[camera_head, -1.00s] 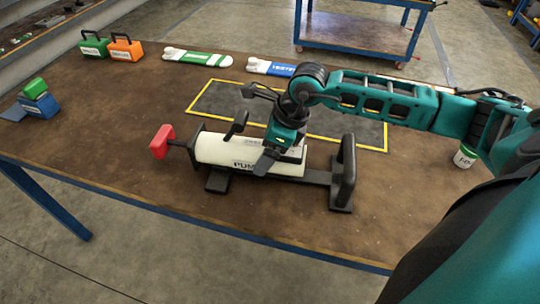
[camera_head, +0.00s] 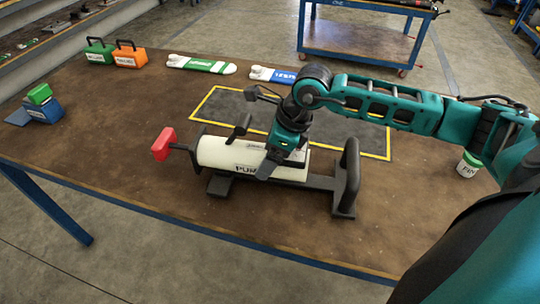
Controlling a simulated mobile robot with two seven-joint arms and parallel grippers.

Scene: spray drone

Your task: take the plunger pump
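The plunger pump (camera_head: 225,154) has a white barrel with dark lettering, a red handle end (camera_head: 163,144) at the left and black supports below. It lies lengthwise on the brown workbench. My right gripper (camera_head: 273,162) is over the right part of the barrel. My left gripper is not in view.
A yellow-bordered dark mat (camera_head: 222,106) lies behind the pump. Green (camera_head: 100,52) and orange (camera_head: 130,56) boxes, a green-white item (camera_head: 200,64), a blue-white item (camera_head: 272,73), a blue box (camera_head: 44,110) and a white jar (camera_head: 468,165) stand around the bench.

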